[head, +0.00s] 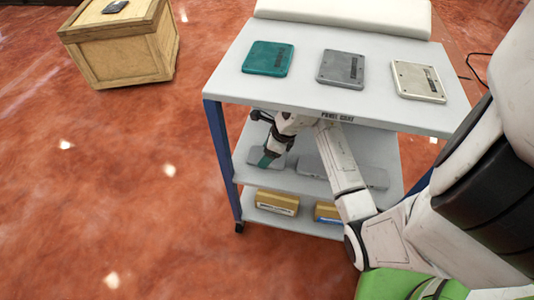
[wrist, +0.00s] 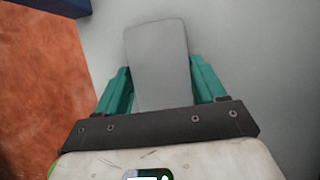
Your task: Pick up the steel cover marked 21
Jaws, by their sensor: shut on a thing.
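A plain grey steel cover (wrist: 158,55) lies between the teal fingers of my gripper (wrist: 160,80) in the wrist view, one finger on each side. My gripper is shut on it. In the head view my gripper (head: 266,160) reaches under the cart's top to the left part of the middle shelf. The cover's grey edge (head: 281,161) shows beside the fingers there. No number can be read on it, and I cannot tell whether it rests on the shelf or is lifted.
The cart top (head: 300,85) sits close above my gripper. It bears a teal panel (head: 268,58), a grey panel (head: 341,68) and a cream panel (head: 418,81). A longer grey piece (head: 374,178) lies right on the middle shelf. Boxes (head: 277,201) stand below. A wooden crate (head: 120,50) stands left.

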